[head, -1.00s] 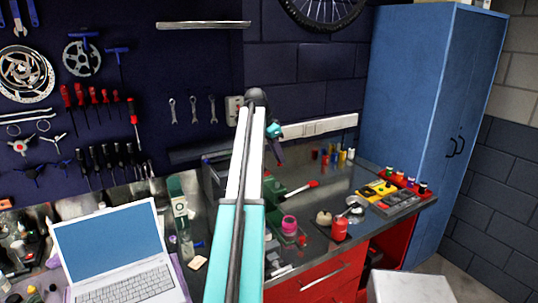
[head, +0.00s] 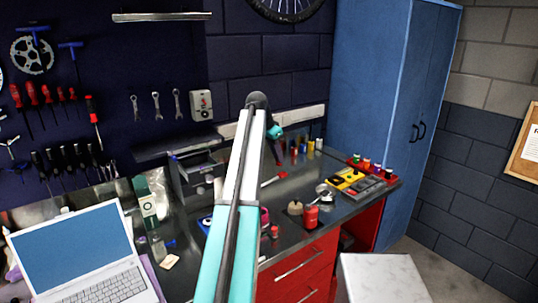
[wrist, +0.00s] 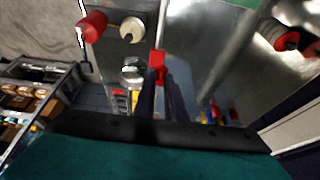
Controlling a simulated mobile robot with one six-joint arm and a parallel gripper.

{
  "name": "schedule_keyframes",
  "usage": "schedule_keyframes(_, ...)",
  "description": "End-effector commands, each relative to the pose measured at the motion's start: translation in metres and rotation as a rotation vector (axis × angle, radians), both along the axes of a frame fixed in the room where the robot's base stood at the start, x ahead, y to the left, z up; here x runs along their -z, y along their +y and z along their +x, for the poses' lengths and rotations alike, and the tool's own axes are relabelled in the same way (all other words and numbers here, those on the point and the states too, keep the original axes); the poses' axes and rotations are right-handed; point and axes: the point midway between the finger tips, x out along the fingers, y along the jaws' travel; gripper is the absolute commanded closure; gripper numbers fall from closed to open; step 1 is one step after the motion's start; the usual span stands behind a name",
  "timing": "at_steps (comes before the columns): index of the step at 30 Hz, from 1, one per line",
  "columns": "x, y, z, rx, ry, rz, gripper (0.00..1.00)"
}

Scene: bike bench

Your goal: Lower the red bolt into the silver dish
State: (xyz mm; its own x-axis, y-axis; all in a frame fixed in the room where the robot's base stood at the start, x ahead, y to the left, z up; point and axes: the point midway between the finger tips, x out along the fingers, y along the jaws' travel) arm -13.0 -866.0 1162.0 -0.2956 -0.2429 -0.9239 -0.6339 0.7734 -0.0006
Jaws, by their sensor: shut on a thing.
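My gripper (wrist: 160,90) shows in the wrist view as two dark fingers, shut on the red bolt (wrist: 157,62) at their tips. In the head view my gripper (head: 278,155) hangs at the end of the arm above the bench, small and dark; I cannot make out the bolt there. The silver dish (wrist: 133,70) lies just left of the bolt in the wrist view, apart from it in the picture. The silver dish also shows in the head view (head: 325,191), on the bench right of my gripper. The height of the bolt above the bench is unclear.
A red container (head: 311,218) and a beige round item (head: 295,208) stand close to the dish. A yellow-and-grey case (head: 352,182) lies to the right. An open laptop (head: 75,250) is at left. A blue cabinet (head: 385,110) stands behind the bench's right end.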

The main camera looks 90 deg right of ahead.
Motion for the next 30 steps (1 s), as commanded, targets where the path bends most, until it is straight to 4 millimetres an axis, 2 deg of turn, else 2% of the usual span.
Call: schedule_keyframes(30,0.061,-0.032,-0.115,0.002,0.000,-0.001,1.00)
